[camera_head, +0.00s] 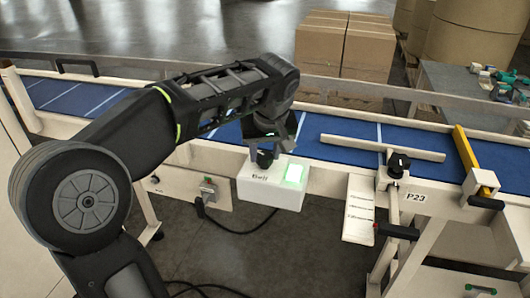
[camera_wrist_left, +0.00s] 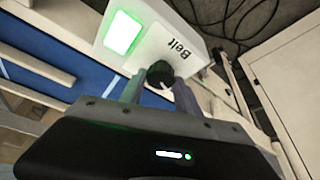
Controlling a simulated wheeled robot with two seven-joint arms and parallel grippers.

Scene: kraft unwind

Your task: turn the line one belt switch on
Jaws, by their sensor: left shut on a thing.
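The belt switch is a black knob (camera_wrist_left: 160,74) on a white box (camera_head: 270,196) labelled "Belt", fixed at the near side of the conveyor. A green light (camera_wrist_left: 123,33) beside the knob is lit; it also shows in the head view (camera_head: 294,173). My left gripper (camera_head: 265,152) reaches down onto the knob from above. In the left wrist view its two fingers (camera_wrist_left: 158,90) are shut on the knob, one on each side. The gripper hides part of the knob, and I cannot read its pointer. My right gripper is in neither view.
The blue conveyor belt (camera_head: 345,129) runs behind the box. A yellow bar (camera_head: 465,147) and a black knob on a post (camera_head: 398,163) near the P23 label stand to the right. Cardboard boxes (camera_head: 366,55) are stacked behind. A dark cable hangs below left.

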